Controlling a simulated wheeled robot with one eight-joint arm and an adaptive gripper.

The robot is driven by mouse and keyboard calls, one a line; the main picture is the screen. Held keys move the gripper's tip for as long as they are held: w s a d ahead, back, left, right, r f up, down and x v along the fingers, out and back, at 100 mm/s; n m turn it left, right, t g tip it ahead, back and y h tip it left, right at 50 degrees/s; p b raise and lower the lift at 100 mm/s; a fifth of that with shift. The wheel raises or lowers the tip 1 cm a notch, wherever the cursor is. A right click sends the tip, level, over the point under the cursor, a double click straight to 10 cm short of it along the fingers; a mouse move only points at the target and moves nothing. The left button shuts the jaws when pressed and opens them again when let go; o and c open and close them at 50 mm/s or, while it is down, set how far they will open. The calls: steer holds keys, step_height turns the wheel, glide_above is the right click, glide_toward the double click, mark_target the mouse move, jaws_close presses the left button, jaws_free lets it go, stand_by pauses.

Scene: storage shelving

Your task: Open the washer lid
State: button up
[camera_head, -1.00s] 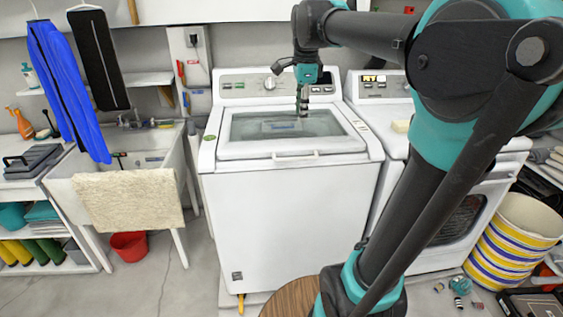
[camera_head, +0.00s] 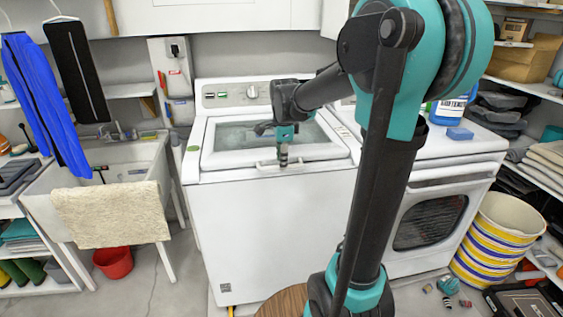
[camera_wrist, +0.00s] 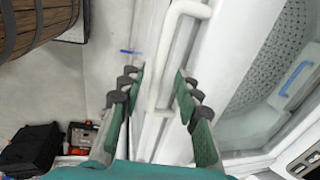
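The white washer (camera_head: 275,235) stands in the middle of the head view. Its lid (camera_head: 212,148), with a white frame and a glass panel, lies flat and shut on top. A white bar handle (camera_head: 311,163) sits at the lid's front edge. My gripper (camera_head: 283,160) points down at this handle. In the wrist view my gripper (camera_wrist: 156,92) is open, with the handle (camera_wrist: 172,45) running between its two fingers. A gap shows on each side, so the fingers do not appear closed on it. The glass panel shows at the right of the wrist view. My arm hides the washer's right side.
A sink (camera_head: 100,165) with a beige towel (camera_head: 112,213) is at left. A striped basket (camera_head: 500,235) stands at right. A round wooden top (camera_head: 283,302) is close in front.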

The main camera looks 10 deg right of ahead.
steer(key=shift+w+f, duration=0.1)
steer(key=shift+f, duration=0.45)
jaws_close()
